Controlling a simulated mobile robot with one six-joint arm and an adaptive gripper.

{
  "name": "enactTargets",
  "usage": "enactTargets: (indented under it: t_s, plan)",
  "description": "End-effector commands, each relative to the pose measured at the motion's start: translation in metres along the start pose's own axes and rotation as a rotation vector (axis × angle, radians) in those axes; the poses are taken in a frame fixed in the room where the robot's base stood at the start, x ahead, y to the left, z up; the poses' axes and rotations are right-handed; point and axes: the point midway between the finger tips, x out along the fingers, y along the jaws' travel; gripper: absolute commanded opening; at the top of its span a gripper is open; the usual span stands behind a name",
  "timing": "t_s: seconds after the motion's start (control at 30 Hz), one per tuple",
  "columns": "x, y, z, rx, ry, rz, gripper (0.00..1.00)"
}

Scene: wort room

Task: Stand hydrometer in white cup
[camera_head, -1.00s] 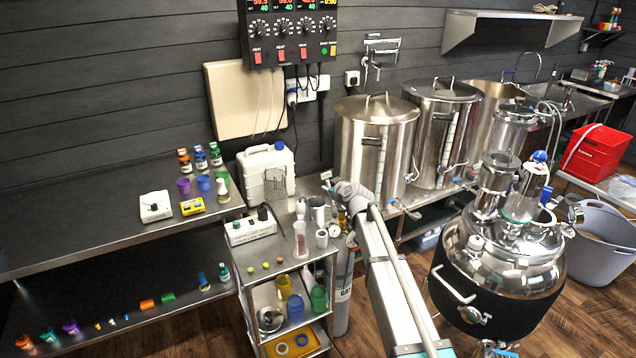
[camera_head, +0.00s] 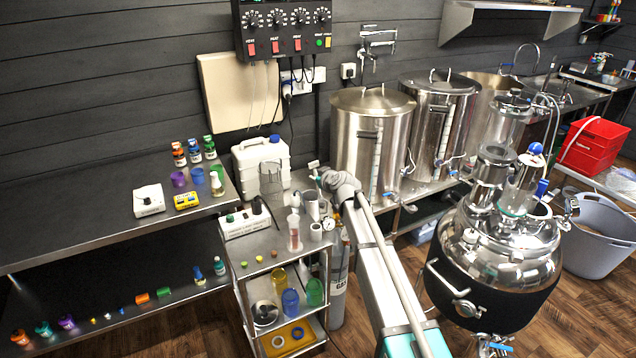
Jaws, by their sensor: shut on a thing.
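My gripper (camera_head: 318,178) is small at the far end of my arm, over the back right of the metal cart. It is shut on a slim pale thing, taken to be the hydrometer (camera_head: 314,166); its lower part is hard to make out. A small white cup (camera_head: 316,233) stands on the cart top, below and in front of the gripper, apart from it. Beside it on the left stands a clear cylinder with reddish contents (camera_head: 295,236). A greyish jug (camera_head: 311,206) stands behind the cup, just below the gripper.
A white control box (camera_head: 245,222) and a white canister (camera_head: 262,165) are left of the gripper. Steel kettles (camera_head: 368,140) stand behind and right. The cart (camera_head: 272,262) has small coloured caps at its front left and lower shelves with bottles. A steel vessel (camera_head: 497,248) stands right of my arm.

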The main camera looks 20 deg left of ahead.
Motion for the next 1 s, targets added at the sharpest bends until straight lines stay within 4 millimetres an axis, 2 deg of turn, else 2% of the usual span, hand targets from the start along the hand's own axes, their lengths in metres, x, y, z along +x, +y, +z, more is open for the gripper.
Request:
enactTargets:
  t_s: [0.1, 0.3, 1.0]
  plan:
    - [0.0048, -0.0027, 0.0103, 0.056, 0.015, -0.02, 0.0]
    - [0.0043, -0.0036, 0.0082, 0.145, 0.035, -0.055, 0.0]
    - [0.0073, -0.0065, 0.0141, 0.151, 0.037, -0.059, 0.0]
